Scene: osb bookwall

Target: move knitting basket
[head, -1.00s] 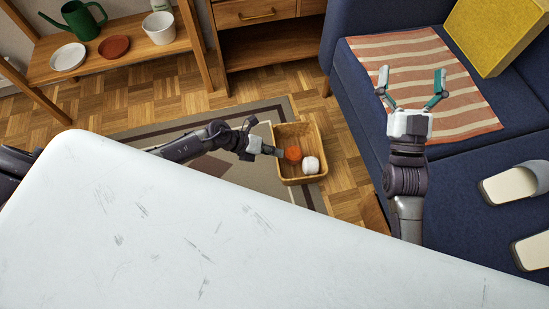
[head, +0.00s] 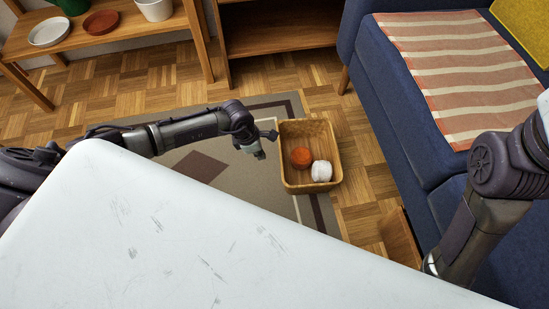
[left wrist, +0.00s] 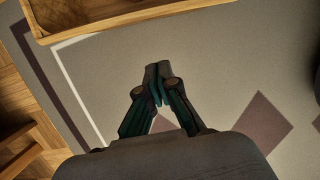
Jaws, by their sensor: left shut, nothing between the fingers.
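The knitting basket (head: 312,188) is a square tan basket holding an orange yarn ball (head: 301,158) and a white one (head: 321,171). It stands upright on the floor across the rug's right edge. My left gripper (head: 260,154) is just left of the basket, outside its left wall, shut and empty. In the left wrist view the closed fingertips (left wrist: 157,72) point toward the basket's rim (left wrist: 110,23), with a gap of rug between. My right arm rises at the right edge of the head view; its fingers are out of frame.
A white scuffed surface (head: 160,235) fills the foreground. A blue sofa (head: 390,130) with a striped cloth (head: 465,70) stands right of the basket. A wooden shelf (head: 190,42) with dishes is at the back left. Parquet floor (head: 280,75) behind the basket is clear.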

